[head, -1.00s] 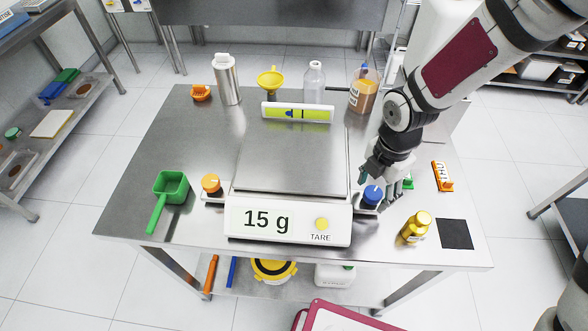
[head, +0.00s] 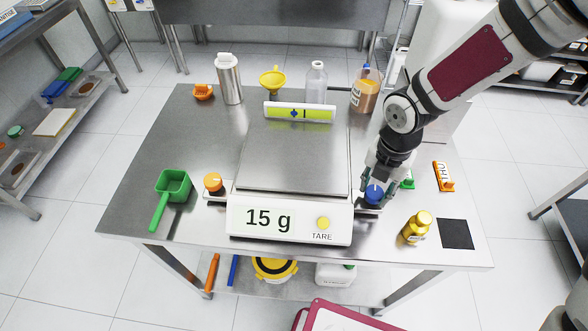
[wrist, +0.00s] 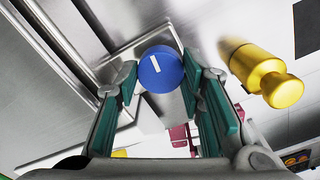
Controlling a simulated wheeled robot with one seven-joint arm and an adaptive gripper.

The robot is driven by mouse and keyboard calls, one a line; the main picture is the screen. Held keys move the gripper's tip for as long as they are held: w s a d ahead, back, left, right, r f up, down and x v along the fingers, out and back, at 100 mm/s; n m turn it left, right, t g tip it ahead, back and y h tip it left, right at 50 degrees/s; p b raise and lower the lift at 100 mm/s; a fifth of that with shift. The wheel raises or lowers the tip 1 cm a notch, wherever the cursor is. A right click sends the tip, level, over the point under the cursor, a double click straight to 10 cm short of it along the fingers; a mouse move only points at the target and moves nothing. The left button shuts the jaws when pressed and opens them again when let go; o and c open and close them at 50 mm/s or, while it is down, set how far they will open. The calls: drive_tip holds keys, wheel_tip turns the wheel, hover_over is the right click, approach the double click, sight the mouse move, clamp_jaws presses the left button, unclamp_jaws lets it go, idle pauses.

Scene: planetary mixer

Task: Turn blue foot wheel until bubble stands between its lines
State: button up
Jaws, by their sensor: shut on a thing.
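The blue foot wheel (head: 374,194) sits at the front right corner of the scale (head: 290,216). In the wrist view the wheel (wrist: 159,72) shows a white line on its top, pointing up and left. My gripper (head: 375,186) is shut on the wheel, with one green-padded finger on each side of it in the wrist view (wrist: 158,82). The level vial (head: 314,114) is at the back of the scale. Its blue bubble (head: 294,114) lies at the left dark line, left of the right line, and appears to overlap the left line.
An orange foot wheel (head: 213,183) is at the scale's left front corner. A green scoop (head: 172,187) lies left. Bottles and a yellow funnel (head: 272,79) stand behind.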

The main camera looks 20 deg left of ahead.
drive_tip(key=n, duration=0.4)
drive_tip(key=shift+s+n, duration=0.1)
drive_tip(key=shift+n, duration=0.2)
drive_tip(key=shift+d+n, duration=0.1)
drive_tip(key=shift+n, duration=0.2)
drive_tip(key=o, duration=1.2)
drive_tip(key=shift+r+p, duration=1.75)
drive_tip(key=shift+r, duration=1.25)
